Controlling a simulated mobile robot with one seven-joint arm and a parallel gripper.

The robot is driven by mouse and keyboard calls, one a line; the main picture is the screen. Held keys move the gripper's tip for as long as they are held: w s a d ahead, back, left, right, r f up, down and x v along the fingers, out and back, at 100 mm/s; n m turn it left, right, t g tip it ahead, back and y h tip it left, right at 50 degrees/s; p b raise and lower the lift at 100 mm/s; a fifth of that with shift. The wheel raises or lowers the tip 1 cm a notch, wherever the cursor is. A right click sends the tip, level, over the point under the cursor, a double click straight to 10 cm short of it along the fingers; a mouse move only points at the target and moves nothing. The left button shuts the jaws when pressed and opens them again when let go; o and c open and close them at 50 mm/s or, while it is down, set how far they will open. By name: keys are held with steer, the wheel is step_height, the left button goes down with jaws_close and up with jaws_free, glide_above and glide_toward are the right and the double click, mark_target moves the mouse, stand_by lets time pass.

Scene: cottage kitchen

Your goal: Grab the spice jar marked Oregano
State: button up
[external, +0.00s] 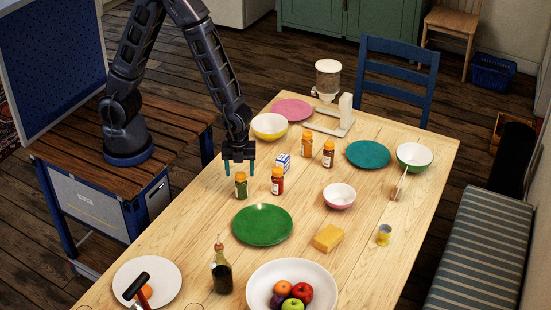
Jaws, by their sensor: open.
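My gripper (238,168) points down with its teal fingers apart and nothing between them. It is just above a jar with green contents and an orange lid (241,187) on the table. A jar with red contents (277,183) stands to its right. An orange-brown jar (306,147) and a darker brown jar (328,156) stand farther back. All the jars are upright. Their labels are too small to read, so I cannot tell which is marked Oregano.
A small blue-and-white box (283,163) stands close to the right of my gripper. A green plate (263,225) lies in front of the jars, and a yellow bowl (269,126) stands behind. A yellow sponge (328,238) and a pink-white bowl (339,196) are to the right.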

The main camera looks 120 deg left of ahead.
mark_target(241, 186)
steer(key=shift+w+f, duration=0.15)
steer(key=shift+f, duration=2.55)
steer(key=shift+d, duration=0.1)
steer(key=c, duration=1.1)
steer(key=shift+r, duration=0.1)
